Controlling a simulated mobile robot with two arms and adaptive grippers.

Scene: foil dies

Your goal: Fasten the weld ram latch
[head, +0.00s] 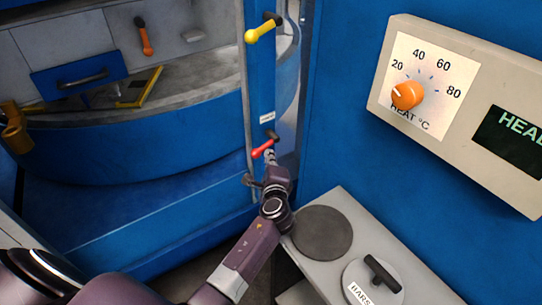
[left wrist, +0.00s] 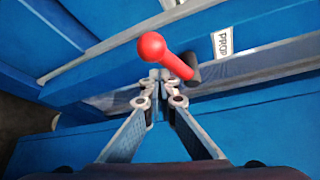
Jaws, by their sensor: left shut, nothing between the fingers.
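A red-knobbed lever (head: 263,149) is mounted low on the blue upright post (head: 262,90). In the left wrist view the red lever (left wrist: 165,52) points toward the upper left from a dark pivot at its right end. A yellow lever (head: 262,29) sits higher on the post. No readable label names the weld ram latch. My right gripper is not in view.
A grey bench (head: 345,225) with a dark round plate (head: 322,233) and a black-handled lid (head: 372,288) stands at lower right. A heat panel (head: 455,80) with an orange knob (head: 407,95) is at upper right. A curved blue housing (head: 130,145) fills the left.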

